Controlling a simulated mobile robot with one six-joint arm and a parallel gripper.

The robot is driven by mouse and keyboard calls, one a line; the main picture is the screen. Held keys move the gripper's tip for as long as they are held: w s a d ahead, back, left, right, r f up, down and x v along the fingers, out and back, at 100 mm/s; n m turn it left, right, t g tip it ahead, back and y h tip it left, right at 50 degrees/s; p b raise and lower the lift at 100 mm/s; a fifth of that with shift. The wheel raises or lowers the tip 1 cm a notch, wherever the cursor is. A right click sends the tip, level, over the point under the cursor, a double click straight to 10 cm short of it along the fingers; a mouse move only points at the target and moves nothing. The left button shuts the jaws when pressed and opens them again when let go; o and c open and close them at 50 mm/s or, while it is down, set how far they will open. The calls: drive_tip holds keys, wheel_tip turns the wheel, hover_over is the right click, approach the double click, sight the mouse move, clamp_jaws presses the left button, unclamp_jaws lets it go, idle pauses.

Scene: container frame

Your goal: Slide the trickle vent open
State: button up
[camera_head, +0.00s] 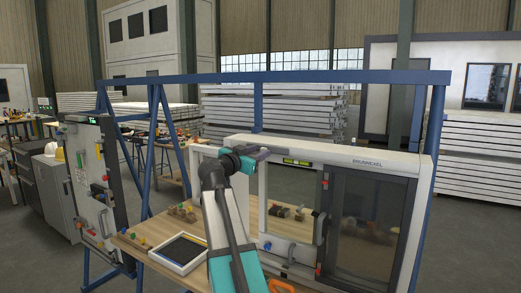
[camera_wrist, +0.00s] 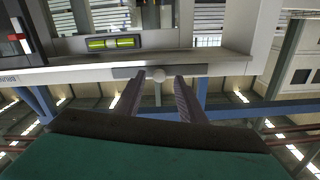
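The trickle vent is a dark grey strip (camera_wrist: 130,72) on the white window frame's top rail in the wrist view, with a round pale knob (camera_wrist: 158,73) near its middle. My gripper (camera_wrist: 160,78) is open, with its two dark fingers apart. The knob shows between the fingertips, with a gap on each side; I cannot tell whether the fingers reach past it in depth. In the head view my gripper (camera_head: 262,153) is at the upper left of the window unit's frame (camera_head: 350,150), and the arm hides part of the vent there.
A spirit level with a green vial (camera_head: 297,161) is on the top rail right of my gripper. A dark sliding panel (camera_head: 370,215) fills the unit's right half. A blue frame (camera_head: 330,77) stands around. A wooden bench (camera_head: 150,245) holds a tray (camera_head: 183,250) and small parts.

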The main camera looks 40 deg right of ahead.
drive_tip(key=shift+w+d, duration=0.15)
drive_tip(key=shift+d, duration=0.4)
drive_tip(key=shift+c, duration=0.5)
clamp_jaws()
drive_tip(key=shift+a+f, duration=0.1)
